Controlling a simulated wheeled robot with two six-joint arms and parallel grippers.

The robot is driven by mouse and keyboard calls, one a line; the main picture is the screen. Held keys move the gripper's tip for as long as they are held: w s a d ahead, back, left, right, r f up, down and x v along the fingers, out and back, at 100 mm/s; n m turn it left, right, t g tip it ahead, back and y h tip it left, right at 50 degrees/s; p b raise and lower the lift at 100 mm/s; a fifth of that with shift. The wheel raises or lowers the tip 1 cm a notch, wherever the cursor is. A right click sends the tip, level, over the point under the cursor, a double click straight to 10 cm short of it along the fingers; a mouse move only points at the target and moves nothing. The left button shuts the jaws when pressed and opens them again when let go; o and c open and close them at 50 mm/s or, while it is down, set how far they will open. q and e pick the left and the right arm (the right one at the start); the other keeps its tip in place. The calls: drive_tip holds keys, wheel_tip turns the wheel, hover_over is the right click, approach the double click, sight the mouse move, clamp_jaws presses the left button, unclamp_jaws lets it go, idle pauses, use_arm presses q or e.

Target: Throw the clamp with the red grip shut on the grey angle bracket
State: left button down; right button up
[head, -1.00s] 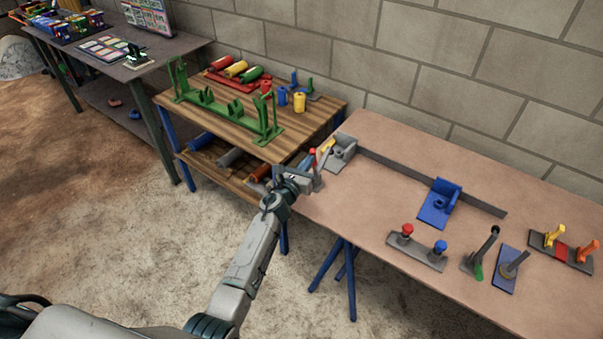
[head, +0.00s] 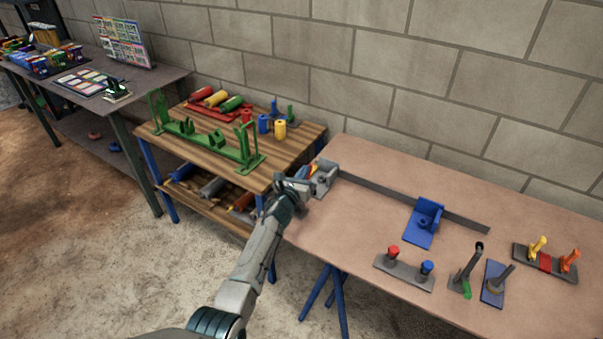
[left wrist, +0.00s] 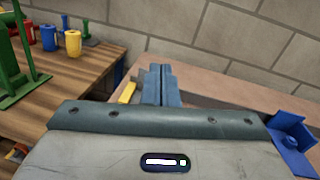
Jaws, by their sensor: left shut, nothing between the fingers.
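The grey angle bracket (head: 326,178) stands at the left end of the tan bench, against the dark strip. My left gripper (head: 306,182) is shut and empty, right beside the bracket's left side in the head view; I cannot tell whether it touches anything. The clamp with the red grip is not distinguishable now; it seems hidden behind my gripper. A small yellow grip (left wrist: 128,92) shows just left of my shut fingers (left wrist: 161,84) in the left wrist view. My right gripper is not in view.
A blue angle bracket (head: 428,215) stands farther right along the dark strip (head: 385,190). Several upright clamps and handles stand at the bench's front right, including a red-knobbed one (head: 393,252). A wooden cart with a green rack (head: 205,150) adjoins on the left.

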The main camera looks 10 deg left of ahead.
use_arm(q)
drive_tip(key=shift+w+d+g+p, duration=0.25)
drive_tip(key=shift+w+g+p, duration=0.25)
drive_tip(key=shift+w+p, duration=0.15)
drive_tip(key=shift+w, duration=0.1)
idle(0.4)
